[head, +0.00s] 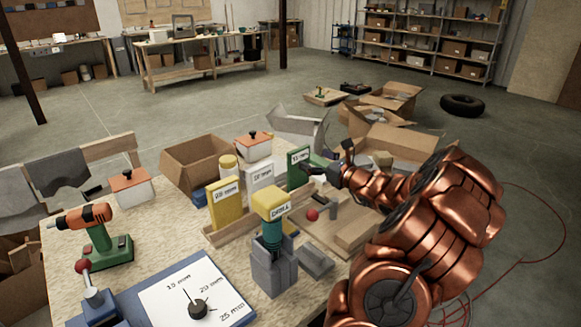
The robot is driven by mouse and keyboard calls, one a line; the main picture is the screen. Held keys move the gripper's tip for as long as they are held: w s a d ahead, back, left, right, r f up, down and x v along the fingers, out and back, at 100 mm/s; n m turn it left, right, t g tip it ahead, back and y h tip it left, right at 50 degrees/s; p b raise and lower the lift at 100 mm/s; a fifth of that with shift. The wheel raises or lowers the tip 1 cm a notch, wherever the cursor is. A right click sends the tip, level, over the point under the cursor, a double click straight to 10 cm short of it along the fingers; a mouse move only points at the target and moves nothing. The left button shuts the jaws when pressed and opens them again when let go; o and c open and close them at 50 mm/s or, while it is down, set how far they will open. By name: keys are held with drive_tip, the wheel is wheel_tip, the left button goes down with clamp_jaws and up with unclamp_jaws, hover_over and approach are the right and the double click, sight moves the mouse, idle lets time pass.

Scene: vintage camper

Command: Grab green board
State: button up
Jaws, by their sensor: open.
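The green board (294,181) stands upright at the right end of a row of boards on the workbench and carries a white label. My gripper (316,169), at the end of my copper arm, is right beside the board's right edge. Its jaws are open. The fingers are small and dark here, so I cannot tell whether they touch the board or reach around it. Part of the board's right side is close to or behind the fingers.
A white board (259,183) and a yellow board (225,205) stand left of the green one in a wooden rack (232,235). A yellow-topped drill unit (271,212) stands in front. A red ball knob (312,215) and a cardboard box (195,165) are near.

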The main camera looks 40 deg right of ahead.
sight(301, 152)
drive_tip(key=shift+w+f+p, duration=0.1)
drive_tip(key=shift+w+p, duration=1.2)
drive_tip(key=shift+w, duration=2.2)
drive_tip(key=shift+c, duration=0.4)
drive_tip(key=c, duration=1.2)
